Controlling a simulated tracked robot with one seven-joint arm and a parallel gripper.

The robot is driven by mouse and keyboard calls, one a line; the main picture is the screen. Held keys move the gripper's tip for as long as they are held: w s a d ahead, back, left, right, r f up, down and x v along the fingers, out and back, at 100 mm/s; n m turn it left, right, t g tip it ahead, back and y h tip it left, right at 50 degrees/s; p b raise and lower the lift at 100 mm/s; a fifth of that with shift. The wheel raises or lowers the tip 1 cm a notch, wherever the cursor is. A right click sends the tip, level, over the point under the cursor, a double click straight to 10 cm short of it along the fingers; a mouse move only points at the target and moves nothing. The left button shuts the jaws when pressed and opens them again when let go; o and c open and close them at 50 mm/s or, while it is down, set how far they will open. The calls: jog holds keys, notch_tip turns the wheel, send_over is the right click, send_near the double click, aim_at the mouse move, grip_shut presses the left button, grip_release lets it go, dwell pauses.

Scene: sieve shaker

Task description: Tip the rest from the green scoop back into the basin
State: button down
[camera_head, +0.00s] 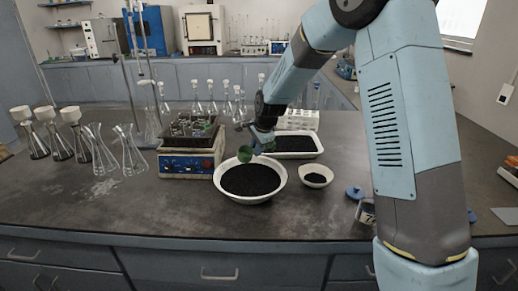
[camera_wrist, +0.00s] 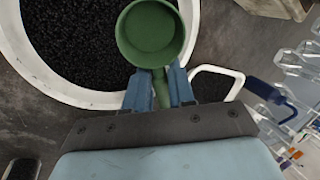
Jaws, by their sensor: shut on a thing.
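The white basin (camera_head: 230,195) stands on the bench, with black granules covering its bottom; its rim also shows in the wrist view (camera_wrist: 30,62). My gripper (camera_head: 263,140) is over the far edge of the basin. In the wrist view my gripper (camera_wrist: 160,90) is shut on the handle of the green scoop (camera_wrist: 150,33). The scoop's round bowl hangs over the basin's rim in that view, and its visible inside looks empty. In the head view the scoop (camera_head: 245,153) appears above the far left part of the basin, apparently tilted.
A sieve shaker (camera_head: 187,165) stands left of the basin. A white tray (camera_head: 318,152) of black granules lies behind, and a small white bowl (camera_head: 328,181) holds some to the right. Glass flasks (camera_head: 128,160) stand at left. The bench front is clear.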

jog(key=shift+a, duration=0.1)
jog(key=shift+w+r+g+h, duration=0.15)
jog(key=shift+r+g+h, duration=0.15)
jog(key=shift+g+h, duration=0.6)
jog(key=shift+r+g, duration=0.1)
jog(key=shift+g, duration=0.4)
